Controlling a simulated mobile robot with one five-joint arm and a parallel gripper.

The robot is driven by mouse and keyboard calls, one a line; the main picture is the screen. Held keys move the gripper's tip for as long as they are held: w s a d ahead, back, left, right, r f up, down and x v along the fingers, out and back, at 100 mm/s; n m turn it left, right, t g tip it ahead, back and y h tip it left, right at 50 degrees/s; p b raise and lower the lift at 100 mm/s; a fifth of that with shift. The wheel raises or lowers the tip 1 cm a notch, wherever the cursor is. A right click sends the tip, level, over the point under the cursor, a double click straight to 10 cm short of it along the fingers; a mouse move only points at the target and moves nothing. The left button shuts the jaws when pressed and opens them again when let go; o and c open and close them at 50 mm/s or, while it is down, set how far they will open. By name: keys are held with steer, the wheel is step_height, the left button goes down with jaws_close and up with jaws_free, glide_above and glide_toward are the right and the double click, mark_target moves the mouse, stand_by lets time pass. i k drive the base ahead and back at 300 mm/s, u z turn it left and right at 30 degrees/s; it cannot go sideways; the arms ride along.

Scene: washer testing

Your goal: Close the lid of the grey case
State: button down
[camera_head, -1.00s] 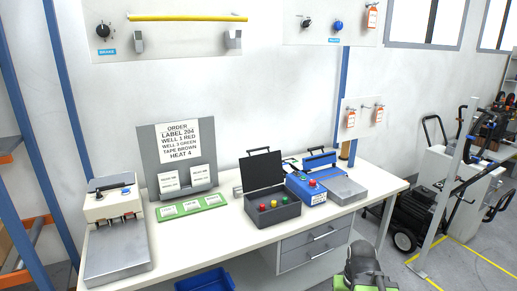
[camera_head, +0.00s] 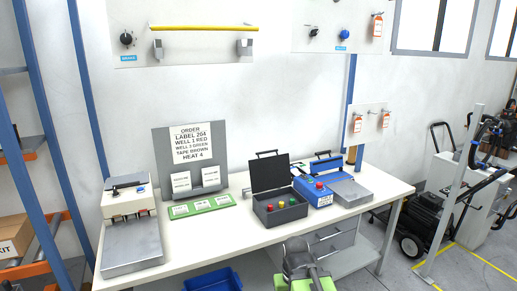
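The grey case (camera_head: 283,218) stands on the white workbench, right of centre. Its dark lid (camera_head: 269,173) is up, standing nearly upright at the back with a handle on its top edge. A red piece (camera_head: 269,208) and a green piece (camera_head: 281,204) show inside the open case. My gripper (camera_head: 299,254) shows at the bottom edge as a grey and green shape, in front of the bench and below the case, apart from the lid. Its fingers cannot be made out clearly.
A blue device (camera_head: 317,193) with a red button stands close to the case's right. A green tray (camera_head: 201,206) with white cards lies to its left, before the order board (camera_head: 161,150). A grey sealing machine (camera_head: 130,240) stands at the bench's left. A blue bin (camera_head: 213,280) is below.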

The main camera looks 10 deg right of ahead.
mark_target(269, 173)
steer(key=z, duration=0.05)
steer(key=i, duration=0.95)
